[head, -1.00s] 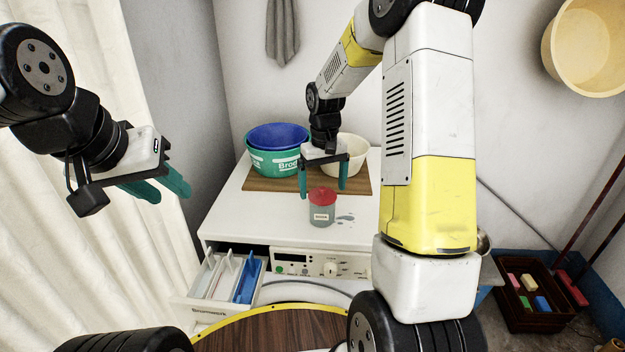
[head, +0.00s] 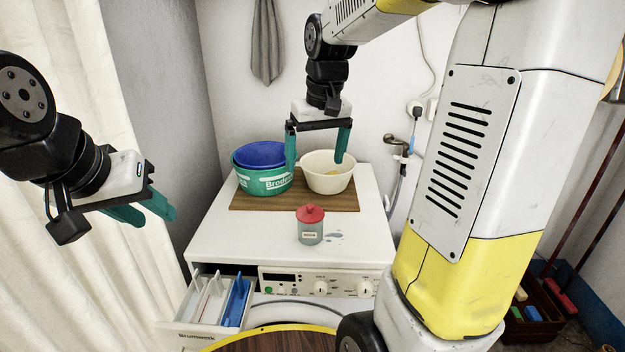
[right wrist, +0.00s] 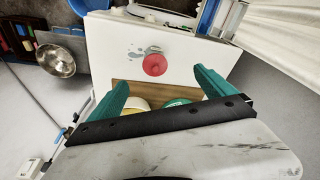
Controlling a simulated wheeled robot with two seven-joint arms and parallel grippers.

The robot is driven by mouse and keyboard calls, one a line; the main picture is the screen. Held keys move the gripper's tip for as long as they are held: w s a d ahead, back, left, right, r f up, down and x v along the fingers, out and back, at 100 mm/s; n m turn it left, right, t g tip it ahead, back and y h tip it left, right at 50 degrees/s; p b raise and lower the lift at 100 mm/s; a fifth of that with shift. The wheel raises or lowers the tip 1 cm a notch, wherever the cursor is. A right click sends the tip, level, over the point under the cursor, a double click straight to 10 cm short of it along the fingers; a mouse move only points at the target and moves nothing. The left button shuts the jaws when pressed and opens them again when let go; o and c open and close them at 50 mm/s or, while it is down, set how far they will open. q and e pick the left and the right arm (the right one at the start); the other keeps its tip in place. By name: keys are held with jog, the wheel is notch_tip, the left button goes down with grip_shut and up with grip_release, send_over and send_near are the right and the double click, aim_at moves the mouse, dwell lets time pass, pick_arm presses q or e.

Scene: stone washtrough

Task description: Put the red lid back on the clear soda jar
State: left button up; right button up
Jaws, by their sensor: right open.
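The clear soda jar (head: 310,232) stands upright on the white washing machine top, with a small label on its front. The red lid (head: 311,213) sits on top of the jar; in the right wrist view the lid (right wrist: 155,65) shows from above and hides most of the jar. My right gripper (head: 316,168) is open and empty, above and behind the jar, in front of the tubs. Its teal fingers also show in the right wrist view (right wrist: 158,88), apart from the lid. My left gripper (head: 155,214) is at the far left by the curtain, away from the jar, its teal fingers apart.
A green tub (head: 262,182) holding a blue one and a cream bowl (head: 328,183) stand on a wooden board (head: 290,202) behind the jar. A detergent drawer (head: 205,312) is pulled out at the front left. A small puddle lies right of the jar.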

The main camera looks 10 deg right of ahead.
jog(key=s+a+r+m+t+y, duration=0.1)
jog(key=s+t, duration=0.3)
jog(key=s, duration=1.2)
jog(key=shift+a+r+y, duration=0.3)
jog(key=shift+r, duration=0.05)
